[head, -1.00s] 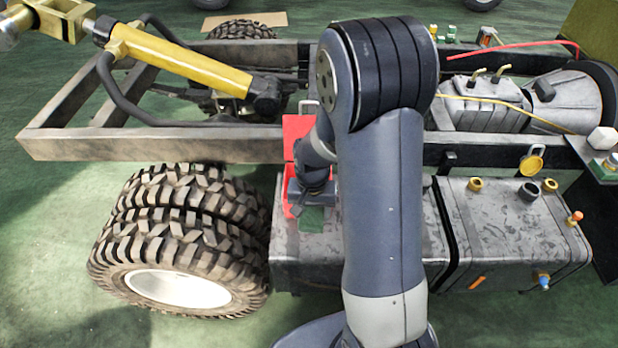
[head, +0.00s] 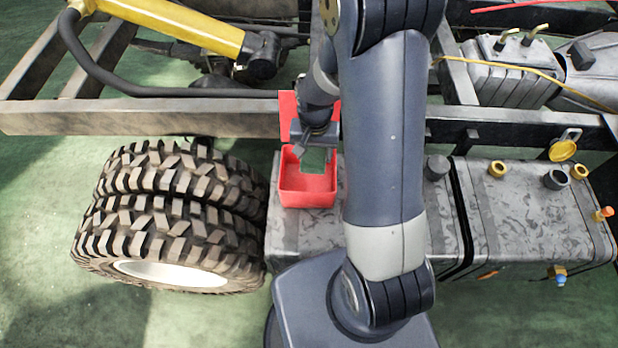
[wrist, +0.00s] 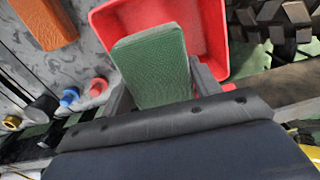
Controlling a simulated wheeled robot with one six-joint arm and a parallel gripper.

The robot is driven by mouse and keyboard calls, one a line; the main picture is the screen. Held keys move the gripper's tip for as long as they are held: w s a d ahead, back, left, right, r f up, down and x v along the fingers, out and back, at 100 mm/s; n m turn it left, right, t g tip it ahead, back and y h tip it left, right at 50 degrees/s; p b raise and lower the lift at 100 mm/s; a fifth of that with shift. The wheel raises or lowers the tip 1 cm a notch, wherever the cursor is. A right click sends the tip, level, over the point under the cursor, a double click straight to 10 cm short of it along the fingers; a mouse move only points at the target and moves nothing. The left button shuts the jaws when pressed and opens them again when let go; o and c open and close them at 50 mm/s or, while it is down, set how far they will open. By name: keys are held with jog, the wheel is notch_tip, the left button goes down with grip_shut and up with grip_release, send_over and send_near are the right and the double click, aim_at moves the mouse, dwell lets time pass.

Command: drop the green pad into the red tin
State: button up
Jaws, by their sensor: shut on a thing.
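The open red tin (head: 308,198) stands on the grey metal tank, left of my arm in the head view; its raised back part is partly hidden by my wrist. My gripper (head: 314,152) points down above the back of the tin. It is shut on the green pad (head: 316,160), of which only a small part shows there. In the wrist view, the green pad (wrist: 152,65) sits between the two fingers of my gripper (wrist: 160,88). It overlaps part of the red tin (wrist: 208,28) behind it. Whether pad and tin touch cannot be told.
A chassis rail (head: 150,118) runs behind the tin. Large tyres (head: 165,215) stand to its left. The grey tank (head: 395,240) carries several caps and fittings on the right. An orange block (wrist: 45,22) lies on the tank in the wrist view.

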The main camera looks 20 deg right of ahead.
notch_tip(320, 180, down, 3)
jog(key=shift+f+b, duration=0.2)
jog(key=shift+b, duration=0.75)
jog(key=o, duration=1)
notch_tip(320, 180, up, 11)
jog(key=shift+f+p, duration=0.1)
jog(key=shift+p, duration=0.4)
